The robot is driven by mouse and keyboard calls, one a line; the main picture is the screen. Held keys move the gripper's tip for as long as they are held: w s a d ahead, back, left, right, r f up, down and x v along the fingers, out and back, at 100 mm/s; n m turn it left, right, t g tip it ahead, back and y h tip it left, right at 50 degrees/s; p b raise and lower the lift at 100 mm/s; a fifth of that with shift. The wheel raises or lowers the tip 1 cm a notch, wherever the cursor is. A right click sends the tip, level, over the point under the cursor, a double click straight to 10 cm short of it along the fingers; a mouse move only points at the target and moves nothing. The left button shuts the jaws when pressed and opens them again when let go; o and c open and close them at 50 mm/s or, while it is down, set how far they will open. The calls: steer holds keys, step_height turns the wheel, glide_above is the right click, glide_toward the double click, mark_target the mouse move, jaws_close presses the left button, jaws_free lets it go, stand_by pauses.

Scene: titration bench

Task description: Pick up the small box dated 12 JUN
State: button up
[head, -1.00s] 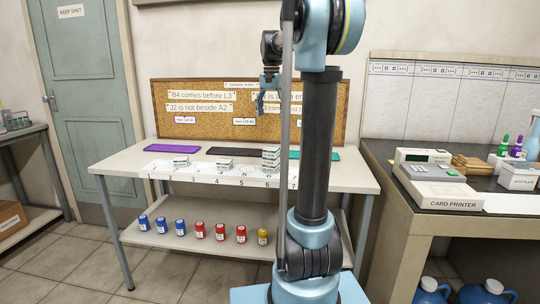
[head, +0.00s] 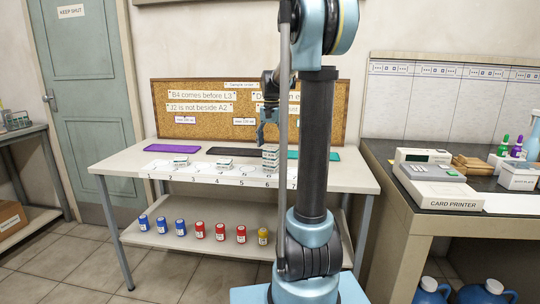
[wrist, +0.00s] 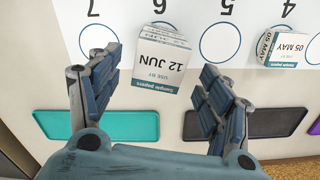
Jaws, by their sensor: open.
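The small white box dated 12 JUN (wrist: 160,72) has a teal "Sample papers" band and lies between my fingers in the wrist view. In the head view a stack of small boxes (head: 270,160) stands near number 6 on the table; its dates are too small to read there. My gripper (wrist: 162,62) is open, with one finger on each side of the 12 JUN box and visible gaps to it. In the head view my gripper (head: 268,133) is just above the stack. The circle under the box is hidden.
A box marked 05 MAY (wrist: 284,48) stands to the right in the wrist view. A teal tray (wrist: 60,124), a dark tray (head: 232,151) and a purple tray (head: 178,149) lie along the table's back. Another stack (head: 224,164) and a box (head: 180,161) stand further left.

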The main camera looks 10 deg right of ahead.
mark_target(271, 148)
steer(key=shift+f, duration=1.55)
steer(key=c, duration=1.1)
steer(key=shift+r, duration=0.1)
steer(key=shift+c, duration=0.2)
